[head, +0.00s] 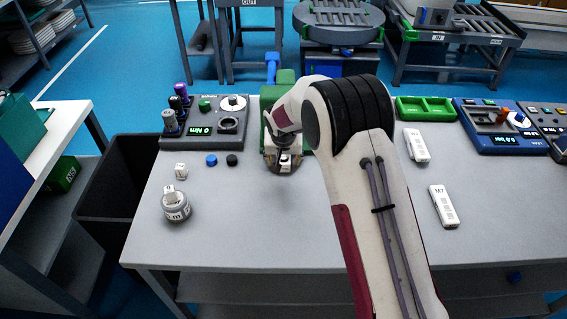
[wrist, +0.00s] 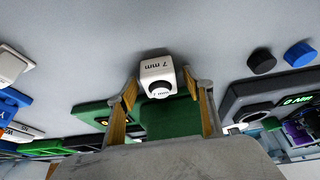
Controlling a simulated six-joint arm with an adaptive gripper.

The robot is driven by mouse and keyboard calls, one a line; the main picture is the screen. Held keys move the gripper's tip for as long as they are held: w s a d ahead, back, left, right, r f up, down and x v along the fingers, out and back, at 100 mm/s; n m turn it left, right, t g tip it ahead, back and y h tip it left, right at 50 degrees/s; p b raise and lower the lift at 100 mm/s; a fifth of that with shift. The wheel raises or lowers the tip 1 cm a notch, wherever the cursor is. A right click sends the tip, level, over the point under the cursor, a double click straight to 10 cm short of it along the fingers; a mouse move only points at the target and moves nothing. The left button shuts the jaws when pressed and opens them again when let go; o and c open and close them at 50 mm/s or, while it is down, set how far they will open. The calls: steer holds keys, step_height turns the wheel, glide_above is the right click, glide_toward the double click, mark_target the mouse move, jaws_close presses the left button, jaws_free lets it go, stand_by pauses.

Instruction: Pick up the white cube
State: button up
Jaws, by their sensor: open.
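The white cube (wrist: 157,75) shows in the wrist view, marked "7 mm" with a black round spot on one face. It is on the grey tabletop, just beyond and between the tips of my gripper (wrist: 167,94). The two yellow-padded fingers are spread to either side of it, and I see no grip on it. In the head view my gripper (head: 284,158) points down over the table in front of a green fixture, and mostly hides what is beneath it.
A blue cap (head: 211,160) and a black cap (head: 232,160) lie left of my gripper. A grey round container (head: 176,205) stands near the left edge. A control panel (head: 203,122) is behind them. White remote-like devices (head: 444,206) and a green tray (head: 426,108) are at right. The front middle is clear.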

mark_target(283, 157)
steer(key=c, duration=1.2)
steer(key=shift+r, duration=5.05)
